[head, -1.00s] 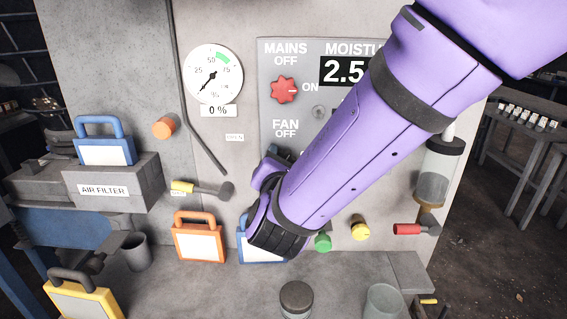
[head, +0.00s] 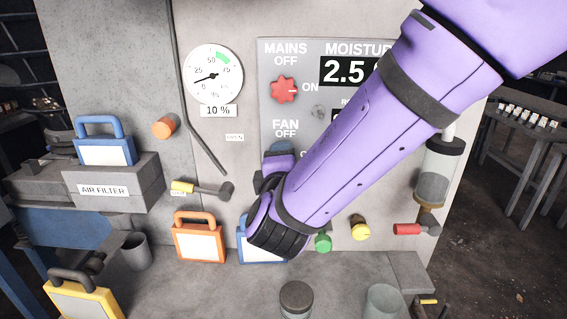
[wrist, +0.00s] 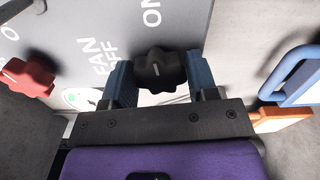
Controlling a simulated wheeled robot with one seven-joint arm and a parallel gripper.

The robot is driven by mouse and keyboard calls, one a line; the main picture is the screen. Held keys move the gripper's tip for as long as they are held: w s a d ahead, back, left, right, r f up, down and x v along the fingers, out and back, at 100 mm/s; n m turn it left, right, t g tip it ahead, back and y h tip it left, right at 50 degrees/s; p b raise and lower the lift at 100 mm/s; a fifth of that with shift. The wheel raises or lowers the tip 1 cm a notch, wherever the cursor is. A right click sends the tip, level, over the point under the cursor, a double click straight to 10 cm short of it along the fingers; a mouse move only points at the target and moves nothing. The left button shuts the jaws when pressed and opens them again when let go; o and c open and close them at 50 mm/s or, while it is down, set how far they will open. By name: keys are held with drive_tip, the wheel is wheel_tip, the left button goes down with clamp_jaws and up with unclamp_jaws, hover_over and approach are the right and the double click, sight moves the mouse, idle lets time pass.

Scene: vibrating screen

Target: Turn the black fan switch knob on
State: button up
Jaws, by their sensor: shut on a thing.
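The black fan knob (wrist: 160,68) shows in the wrist view between the two blue fingers of my gripper (wrist: 161,80), which is shut on it. A short pale mark shows on the knob's face; its exact heading is hard to tell. The FAN OFF print (wrist: 106,66) lies to the knob's left and the ON print (wrist: 152,13) above it in that view. In the head view my gripper (head: 279,160) is against the panel below the FAN OFF label (head: 286,128); my wrist hides the knob there.
The red mains knob (head: 284,90) sits above, its mark toward ON. The round gauge (head: 213,75) reads 10 %. An orange case (head: 199,241) and a blue case (head: 250,255) stand below. Green (head: 323,243) and yellow (head: 361,229) knobs are close to my arm.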

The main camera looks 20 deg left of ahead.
drive_tip(key=shift+m, duration=0.6)
drive_tip(key=shift+f, duration=0.1)
drive_tip(key=o, duration=0.9)
drive_tip(key=shift+c, duration=0.2)
drive_tip(key=v, duration=1)
drive_tip(key=shift+s, duration=0.4)
drive_tip(key=shift+d, duration=0.1)
